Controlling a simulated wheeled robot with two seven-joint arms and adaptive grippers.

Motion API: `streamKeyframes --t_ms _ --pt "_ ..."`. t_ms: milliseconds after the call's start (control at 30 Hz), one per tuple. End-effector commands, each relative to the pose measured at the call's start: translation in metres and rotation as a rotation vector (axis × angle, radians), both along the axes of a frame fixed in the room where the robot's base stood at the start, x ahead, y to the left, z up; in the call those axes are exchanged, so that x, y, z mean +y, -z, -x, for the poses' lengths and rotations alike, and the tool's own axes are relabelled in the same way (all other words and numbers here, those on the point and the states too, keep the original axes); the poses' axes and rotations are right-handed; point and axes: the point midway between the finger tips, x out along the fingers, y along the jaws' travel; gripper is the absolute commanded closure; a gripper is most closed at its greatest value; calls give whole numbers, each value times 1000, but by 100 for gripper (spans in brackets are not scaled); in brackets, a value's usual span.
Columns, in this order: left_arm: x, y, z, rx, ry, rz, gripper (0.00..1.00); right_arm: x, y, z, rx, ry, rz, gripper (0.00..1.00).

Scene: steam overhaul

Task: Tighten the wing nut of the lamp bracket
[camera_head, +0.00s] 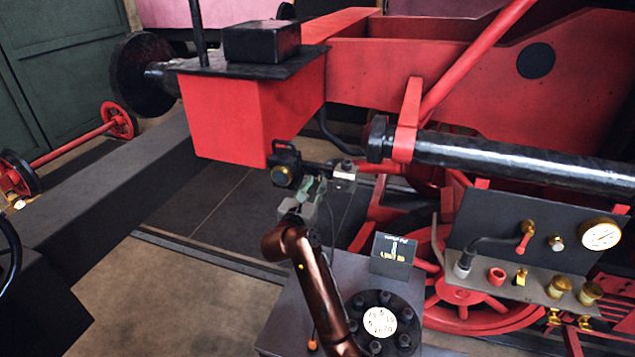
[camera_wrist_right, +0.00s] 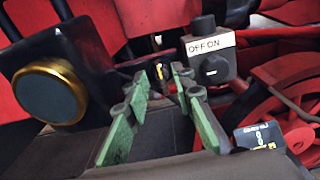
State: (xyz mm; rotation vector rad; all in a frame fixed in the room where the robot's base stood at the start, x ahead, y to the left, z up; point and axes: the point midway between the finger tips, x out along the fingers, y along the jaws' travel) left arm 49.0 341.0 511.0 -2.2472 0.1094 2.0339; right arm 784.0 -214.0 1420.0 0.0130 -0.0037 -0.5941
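The lamp (camera_head: 285,168), black with a brass ring, hangs at the front of the red frame; in the wrist view it shows large at left (camera_wrist_right: 48,92). A dark bracket bar runs right from it to a grey OFF/ON switch box (camera_wrist_right: 208,62), which also shows in the head view (camera_head: 344,174). A small dark and brass-yellow piece (camera_wrist_right: 160,72), seemingly the wing nut, sits between them. My right gripper (camera_wrist_right: 161,84) has its green fingers apart, their tips near this piece, one on either side; contact cannot be told. In the head view it is just below the bracket (camera_head: 314,188). My left gripper is out of view.
A panel with a gauge (camera_head: 600,235), valves and a lever is at right. A black pipe (camera_head: 520,160) crosses above. The floor at left (camera_head: 170,290) is clear.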

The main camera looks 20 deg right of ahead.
Motion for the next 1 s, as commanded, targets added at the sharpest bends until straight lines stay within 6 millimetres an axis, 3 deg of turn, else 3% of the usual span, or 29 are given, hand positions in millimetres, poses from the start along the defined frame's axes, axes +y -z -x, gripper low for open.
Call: streamKeyframes --t_ms 200,433,633,1000 --pt "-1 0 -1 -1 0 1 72 28 1 39 0 -3 -6 77" --pt "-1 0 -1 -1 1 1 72 48 1 70 2 -1 -4 77" --pt "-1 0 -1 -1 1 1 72 54 0 80 1 1 -2 77" --pt "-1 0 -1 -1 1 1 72 54 0 81 1 0 -2 77"
